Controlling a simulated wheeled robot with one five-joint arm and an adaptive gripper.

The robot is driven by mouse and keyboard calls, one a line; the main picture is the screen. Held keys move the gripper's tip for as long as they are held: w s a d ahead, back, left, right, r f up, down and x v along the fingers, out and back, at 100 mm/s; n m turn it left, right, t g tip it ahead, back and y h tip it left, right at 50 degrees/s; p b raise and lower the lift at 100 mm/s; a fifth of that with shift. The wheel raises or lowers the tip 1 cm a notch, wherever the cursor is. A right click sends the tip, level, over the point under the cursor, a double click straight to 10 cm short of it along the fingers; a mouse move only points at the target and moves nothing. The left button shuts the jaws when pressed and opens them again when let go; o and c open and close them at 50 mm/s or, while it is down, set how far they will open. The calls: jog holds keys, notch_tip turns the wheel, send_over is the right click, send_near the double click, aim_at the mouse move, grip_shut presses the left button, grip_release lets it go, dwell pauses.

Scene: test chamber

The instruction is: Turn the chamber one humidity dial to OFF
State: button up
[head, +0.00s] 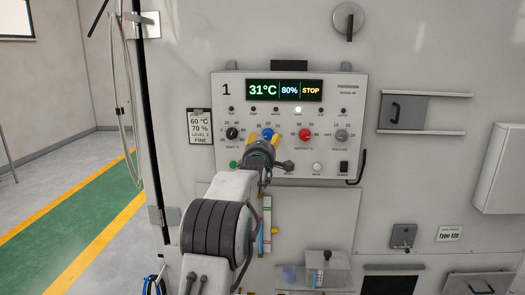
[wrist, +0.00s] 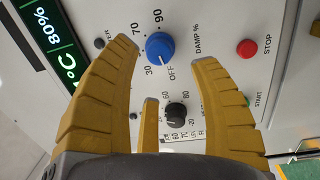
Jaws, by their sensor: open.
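The chamber one panel (head: 215,105) faces me, with a large 1 at its top left. The humidity dial is the blue DAMP % knob (wrist: 160,46), also visible in the head view (head: 267,134). Its white mark in the wrist view points down, toward the OFF label. My gripper (wrist: 166,58) is open, its yellow fingers spread on either side of the blue dial and apart from it. In the head view my gripper (head: 262,144) is just below the blue dial and hides its lower labels. The display (head: 284,90) reads 31°C, 80% and STOP.
A black dial (wrist: 177,112) is near the fingers. A red dial (head: 305,134) and a grey dial (head: 341,136) are to the right in the head view. A red STOP button (wrist: 247,48) lies beyond the right finger. A note card (head: 200,127) hangs left of the panel.

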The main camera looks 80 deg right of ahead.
jog(key=shift+a+f, duration=0.15)
jog(key=shift+a, duration=2.55)
